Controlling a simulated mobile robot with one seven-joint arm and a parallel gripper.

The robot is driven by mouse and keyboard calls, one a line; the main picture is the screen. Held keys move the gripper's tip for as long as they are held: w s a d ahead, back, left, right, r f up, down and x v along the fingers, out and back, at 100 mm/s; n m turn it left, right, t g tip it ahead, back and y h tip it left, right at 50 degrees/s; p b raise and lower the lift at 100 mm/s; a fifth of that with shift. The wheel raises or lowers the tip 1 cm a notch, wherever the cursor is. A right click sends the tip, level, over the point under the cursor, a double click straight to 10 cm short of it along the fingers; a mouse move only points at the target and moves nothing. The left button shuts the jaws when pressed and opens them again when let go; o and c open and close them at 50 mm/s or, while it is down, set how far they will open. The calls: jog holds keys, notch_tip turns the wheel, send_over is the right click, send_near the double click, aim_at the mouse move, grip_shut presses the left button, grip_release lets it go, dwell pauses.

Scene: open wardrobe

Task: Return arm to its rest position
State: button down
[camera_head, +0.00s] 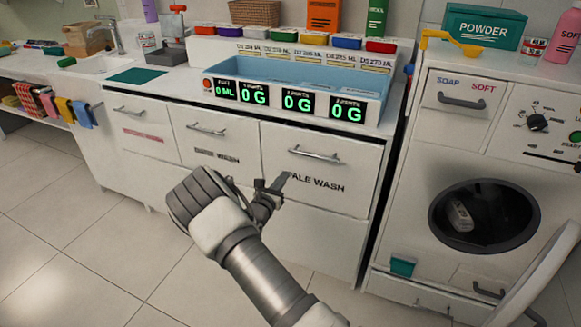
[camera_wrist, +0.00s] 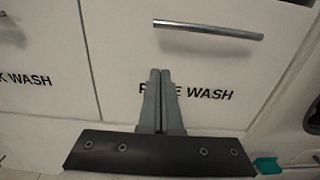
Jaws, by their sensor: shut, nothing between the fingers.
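My gripper (camera_head: 283,180) is in front of the cabinet, before the drawer marked "PALE WASH" (camera_head: 330,160). In the wrist view my gripper (camera_wrist: 160,73) has its two fingers pressed together with nothing between them. The fingers cover part of the drawer's lettering. The bar handle (camera_wrist: 208,29) of that drawer is above the fingertips and apart from them. My arm reaches up from the bottom of the head view.
A blue tray (camera_head: 225,75) with number displays sits on the counter above the drawers. At right stands a washing machine (camera_head: 415,115) with its round door (camera_head: 535,280) open and a pale item (camera_head: 460,215) inside. Tiled floor (camera_head: 60,225) at left is clear.

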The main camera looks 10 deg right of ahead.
jog(key=p+v, duration=0.1)
jog(key=v, duration=0.4)
jog(key=s+d+r+m+g, duration=0.6)
jog(key=s+r+m, duration=0.2)
jog(key=m, duration=0.1)
jog(key=s+d+r+m+g, duration=0.6)
jog(key=s+r+m, duration=0.2)
jog(key=s+r, duration=0.1)
jog(key=s+a+r+m+t+y, duration=0.1)
jog(key=s+a+r+m+y, duration=0.25)
jog(key=s, duration=0.45)
jog(key=s+a+r+m+t+y, duration=0.1)
jog(key=s+a+r+m+y, duration=0.25)
jog(key=s, duration=0.45)
jog(key=s+a+r+m+t+y, duration=0.1)
jog(key=s+a+r+m+y, duration=0.3)
jog(key=s, duration=0.4)
notch_tip(320, 180, up, 19)
jog(key=p, duration=1.9)
jog(key=shift+w+m, duration=0.2)
jog(key=shift+m, duration=0.2)
jog(key=shift+d+f, duration=0.1)
jog(key=shift+f, duration=0.1)
